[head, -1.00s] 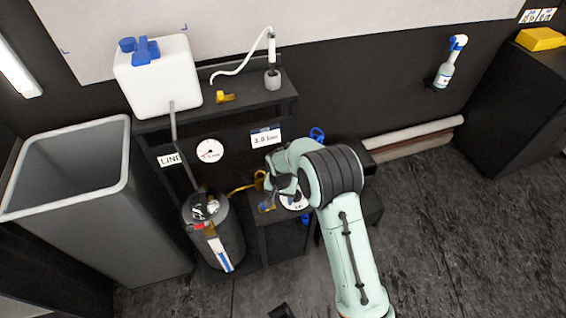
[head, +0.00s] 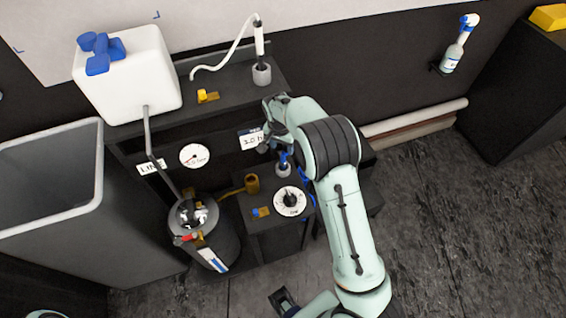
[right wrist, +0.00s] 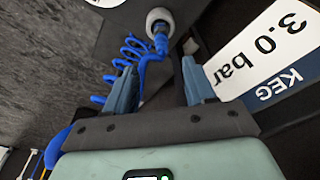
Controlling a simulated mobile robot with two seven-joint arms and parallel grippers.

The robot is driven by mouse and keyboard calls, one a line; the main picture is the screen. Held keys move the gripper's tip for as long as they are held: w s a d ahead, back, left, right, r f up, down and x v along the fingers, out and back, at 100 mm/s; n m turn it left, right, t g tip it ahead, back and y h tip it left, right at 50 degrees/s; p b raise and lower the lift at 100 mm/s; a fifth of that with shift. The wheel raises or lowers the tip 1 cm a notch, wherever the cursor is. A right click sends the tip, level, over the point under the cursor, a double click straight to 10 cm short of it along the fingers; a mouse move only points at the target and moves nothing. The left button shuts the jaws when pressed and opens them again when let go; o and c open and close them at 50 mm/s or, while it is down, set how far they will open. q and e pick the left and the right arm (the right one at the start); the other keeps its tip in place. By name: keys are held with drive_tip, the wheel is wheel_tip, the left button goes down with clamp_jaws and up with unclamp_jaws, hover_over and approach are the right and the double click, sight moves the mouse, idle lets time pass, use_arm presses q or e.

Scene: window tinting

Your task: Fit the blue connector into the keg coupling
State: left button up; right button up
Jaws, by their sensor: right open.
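The blue connector (head: 284,158) stands upright in a small grey holder (head: 283,171) on the low dark cabinet. In the right wrist view the connector (right wrist: 160,42) shows with its coiled blue hose, beyond my fingertips. My right gripper (head: 268,142) is open and empty, just behind and left of the connector in the head view. The dark keg (head: 217,243) stands left of the cabinet with metal fittings (head: 193,213) on top. I cannot clearly tell which fitting is the coupling.
A round dial (head: 290,201) and a brass fitting (head: 252,184) are on the cabinet. The shelf behind holds a white canister (head: 130,80) and a yellow piece (head: 207,96). A pressure label (right wrist: 272,45) is close to my right finger. A grey bin (head: 60,220) stands left.

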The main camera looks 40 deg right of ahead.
sight(283, 155)
drive_tip(key=f, duration=0.7)
drive_tip(key=shift+w+d+f, duration=0.35)
drive_tip(key=shift+w+d, duration=0.05)
drive_tip(key=shift+c, duration=0.3)
clamp_jaws()
